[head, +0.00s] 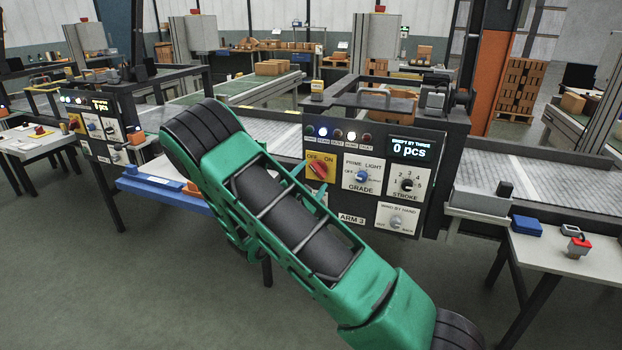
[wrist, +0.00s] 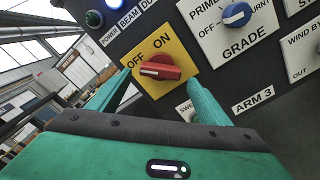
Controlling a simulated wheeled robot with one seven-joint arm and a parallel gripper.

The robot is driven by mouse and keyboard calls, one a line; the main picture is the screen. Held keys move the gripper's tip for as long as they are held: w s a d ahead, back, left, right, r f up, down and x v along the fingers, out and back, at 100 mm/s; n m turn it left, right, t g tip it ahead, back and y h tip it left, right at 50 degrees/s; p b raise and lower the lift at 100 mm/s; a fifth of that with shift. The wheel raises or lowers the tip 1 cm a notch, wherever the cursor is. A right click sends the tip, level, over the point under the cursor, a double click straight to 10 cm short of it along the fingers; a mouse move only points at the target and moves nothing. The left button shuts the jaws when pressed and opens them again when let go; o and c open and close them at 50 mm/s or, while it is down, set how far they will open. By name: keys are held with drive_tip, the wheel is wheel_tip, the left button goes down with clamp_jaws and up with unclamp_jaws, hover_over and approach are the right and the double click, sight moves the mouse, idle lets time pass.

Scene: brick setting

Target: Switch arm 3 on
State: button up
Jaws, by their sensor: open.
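The arm 3 panel (head: 337,199) stands in front of me, with its name plate (head: 352,219) low on the front. Its yellow OFF/ON plate carries a red rotary switch (head: 318,169), also seen in the wrist view (wrist: 160,70). OFF is printed at the left, ON at the right; the switch's white mark is at its left end, toward OFF. My gripper (wrist: 162,79) is open and empty, its green fingers apart, one toward each side of the switch. I cannot tell whether they touch it. In the head view my arm hides most of the gripper.
Close by are the blue GRADE knob (head: 362,177), the STROKE knob (head: 407,185) and the wind-by-hand knob (head: 396,222). A display (head: 411,149) reads 0 pcs. A similar panel (head: 97,127) stands left. A side table (head: 570,258) stands right.

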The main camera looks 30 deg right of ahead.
drive_tip(key=shift+x, duration=1)
drive_tip(key=c, duration=1)
drive_tip(key=shift+a, duration=0.1)
drive_tip(key=shift+c, duration=0.2)
